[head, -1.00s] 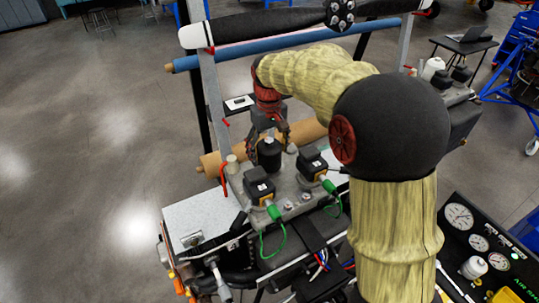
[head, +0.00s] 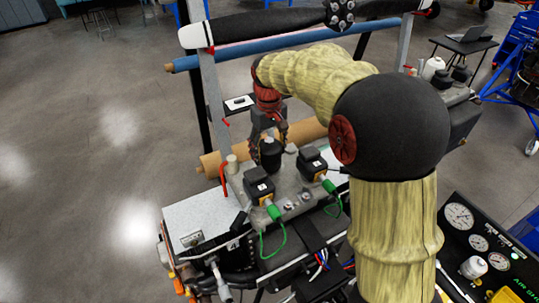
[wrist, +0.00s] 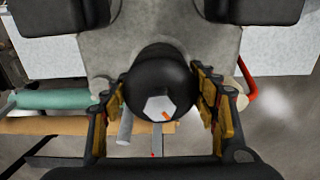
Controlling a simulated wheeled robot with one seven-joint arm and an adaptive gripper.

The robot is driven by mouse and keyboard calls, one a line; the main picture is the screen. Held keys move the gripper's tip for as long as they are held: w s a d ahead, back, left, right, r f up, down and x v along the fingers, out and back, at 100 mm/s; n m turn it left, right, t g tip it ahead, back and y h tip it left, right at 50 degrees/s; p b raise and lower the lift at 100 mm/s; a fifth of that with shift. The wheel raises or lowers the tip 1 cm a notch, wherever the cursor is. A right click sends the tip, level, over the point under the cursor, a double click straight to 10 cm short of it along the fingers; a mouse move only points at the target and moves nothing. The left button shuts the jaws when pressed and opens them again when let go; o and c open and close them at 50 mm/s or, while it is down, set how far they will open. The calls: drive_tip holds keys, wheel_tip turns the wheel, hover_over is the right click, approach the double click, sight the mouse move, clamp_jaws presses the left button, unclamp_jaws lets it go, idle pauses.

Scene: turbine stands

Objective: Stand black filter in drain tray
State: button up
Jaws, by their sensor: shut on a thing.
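The black filter (head: 271,153) is a dark rounded cylinder over the grey engine top, between the metal frame and the two black boxes. In the wrist view the filter (wrist: 158,82) shows a pale hexagonal end with an orange mark. My gripper (head: 268,136) comes down on it from above. Its fingers (wrist: 160,110) lie on both sides of the filter, shut on it. I cannot tell whether the filter's base touches the engine. I cannot pick out the drain tray for certain.
Two black boxes with green plugs (head: 260,187) (head: 313,163) stand close in front. A propeller (head: 265,25) and a blue roll (head: 250,52) span the frame behind. A cardboard tube (head: 210,163) lies behind the engine. A gauge panel (head: 490,240) is at right. Open floor lies left.

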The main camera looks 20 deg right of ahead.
sight(269, 140)
drive_tip(key=shift+r+p, duration=0.5)
drive_tip(key=shift+r, duration=0.25)
drive_tip(key=shift+r+p, duration=0.6)
drive_tip(key=shift+r, duration=0.2)
